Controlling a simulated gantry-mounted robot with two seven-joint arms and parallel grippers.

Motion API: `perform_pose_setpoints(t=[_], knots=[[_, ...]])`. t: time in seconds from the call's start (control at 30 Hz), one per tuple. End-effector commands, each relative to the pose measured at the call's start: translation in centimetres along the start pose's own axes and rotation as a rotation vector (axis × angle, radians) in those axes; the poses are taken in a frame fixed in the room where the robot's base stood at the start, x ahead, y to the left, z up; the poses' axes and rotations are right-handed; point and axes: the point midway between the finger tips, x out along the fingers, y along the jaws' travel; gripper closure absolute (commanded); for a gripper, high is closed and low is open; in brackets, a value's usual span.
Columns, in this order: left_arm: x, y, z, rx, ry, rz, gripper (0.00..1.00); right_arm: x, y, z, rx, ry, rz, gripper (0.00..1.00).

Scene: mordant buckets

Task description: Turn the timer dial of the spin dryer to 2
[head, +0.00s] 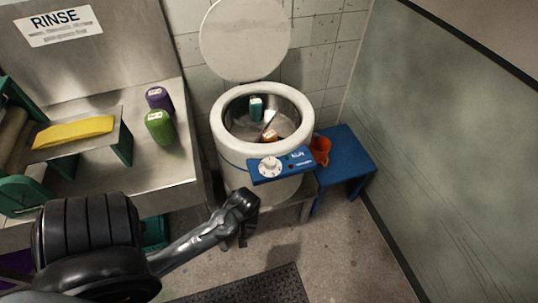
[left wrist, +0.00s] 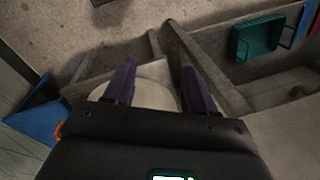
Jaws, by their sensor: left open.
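The spin dryer (head: 228,150) is a white drum with its round lid (head: 245,38) raised against the tiled wall. A blue control panel (head: 294,172) juts from its front and carries the white round timer dial (head: 270,167). The dial's marks are too small to read. My left gripper (head: 243,237) is in front of and below the panel, to the left of the dial and apart from it. In the left wrist view its two purple fingers (left wrist: 160,82) are spread and empty, with the dryer's pale body (left wrist: 150,95) beyond them. The dial cannot be made out there. My right gripper is not in view.
Inside the drum are a teal-labelled item (head: 256,107) and an orange one (head: 270,136). A blue stool (head: 350,157) with an orange funnel-like object (head: 320,150) stands right. A steel counter (head: 110,175) holds purple and green containers. A teal crate (left wrist: 257,37) sits low.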

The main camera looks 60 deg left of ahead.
Motion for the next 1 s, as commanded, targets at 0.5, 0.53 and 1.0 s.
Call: perform_pose_setpoints(t=[0.5, 0.53, 1.0], knots=[[-13.6, -5.0, -15.8, -1.151, -0.403, 0.166, 0.45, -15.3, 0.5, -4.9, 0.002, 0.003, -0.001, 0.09], [-14.5, -4.6, -16.4, -1.166, -0.416, 0.188, 0.45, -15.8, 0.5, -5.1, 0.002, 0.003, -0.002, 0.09], [-21.9, -0.1, -20.7, -1.192, -0.451, 0.369, 0.45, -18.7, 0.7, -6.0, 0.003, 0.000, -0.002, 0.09]])
